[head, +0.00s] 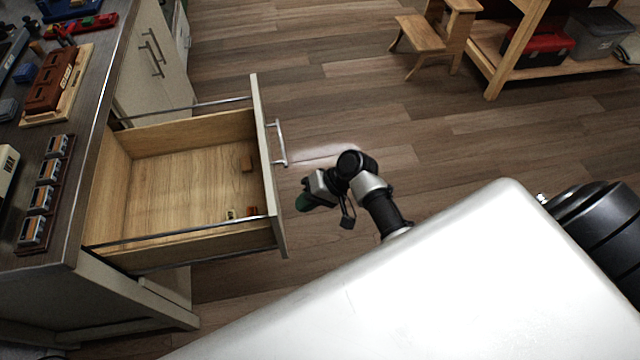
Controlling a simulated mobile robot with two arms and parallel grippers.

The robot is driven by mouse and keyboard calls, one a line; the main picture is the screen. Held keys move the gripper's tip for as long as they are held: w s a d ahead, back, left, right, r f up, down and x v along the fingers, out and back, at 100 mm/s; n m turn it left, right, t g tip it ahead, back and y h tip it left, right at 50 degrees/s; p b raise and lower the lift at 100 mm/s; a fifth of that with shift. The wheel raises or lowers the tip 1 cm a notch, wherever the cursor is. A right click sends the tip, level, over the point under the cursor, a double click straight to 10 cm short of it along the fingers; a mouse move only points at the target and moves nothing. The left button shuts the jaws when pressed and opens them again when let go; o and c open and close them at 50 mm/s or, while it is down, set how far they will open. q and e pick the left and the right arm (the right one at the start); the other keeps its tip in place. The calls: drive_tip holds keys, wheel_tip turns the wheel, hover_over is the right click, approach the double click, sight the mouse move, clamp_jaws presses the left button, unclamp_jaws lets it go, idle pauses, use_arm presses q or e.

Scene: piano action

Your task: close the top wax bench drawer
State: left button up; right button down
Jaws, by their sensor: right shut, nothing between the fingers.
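The top wax bench drawer (185,190) is pulled well out of the bench at the left. Its wooden inside is in view, with a few small blocks in it. Its pale front panel (266,170) carries a metal bar handle (278,143) on the side facing me. My right gripper (303,200) is just right of the front panel, lower in the picture than the handle. It is shut and empty, and a gap shows between it and the panel. Its fingertips are small and partly dark. My left gripper is not in view.
The bench top (70,190) holds wooden pieces and several small boxes in a row. A closed cabinet front (150,70) stands beyond the drawer. A wooden step stool (425,35) and a shelf (540,60) are at the upper right. The floor between is clear.

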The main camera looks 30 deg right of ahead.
use_arm(q)
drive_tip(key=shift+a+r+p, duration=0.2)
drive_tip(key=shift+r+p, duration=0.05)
drive_tip(key=shift+p, duration=0.05)
use_arm(e)
drive_tip(key=shift+w+a+f, duration=0.1)
drive_tip(key=shift+w+a, duration=0.2)
drive_tip(key=shift+a, duration=0.7)
drive_tip(key=shift+w+a, duration=0.25)
drive_tip(key=shift+a, duration=0.75)
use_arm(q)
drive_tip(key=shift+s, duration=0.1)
